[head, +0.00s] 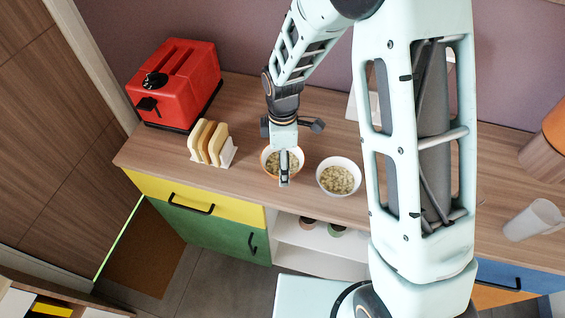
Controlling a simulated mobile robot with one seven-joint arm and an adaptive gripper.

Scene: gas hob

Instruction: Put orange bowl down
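The orange bowl (266,166) holds pale yellow-green food and is upright at the counter's front part. My gripper (284,178) points down over it, with the fingers in front of the bowl's middle and at its near rim. The fingers hide part of the bowl and its contents. I cannot tell whether they are closed on the rim, or whether the bowl touches the counter. A white bowl (339,190) with similar food stands just right of the orange bowl, near the front edge.
The wooden counter (240,185) has a red toaster (178,82) at the back left and a rack with bread slices (210,143) in front of it. A clear cup (533,219) is at the far right. My arm hides the counter's middle right.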

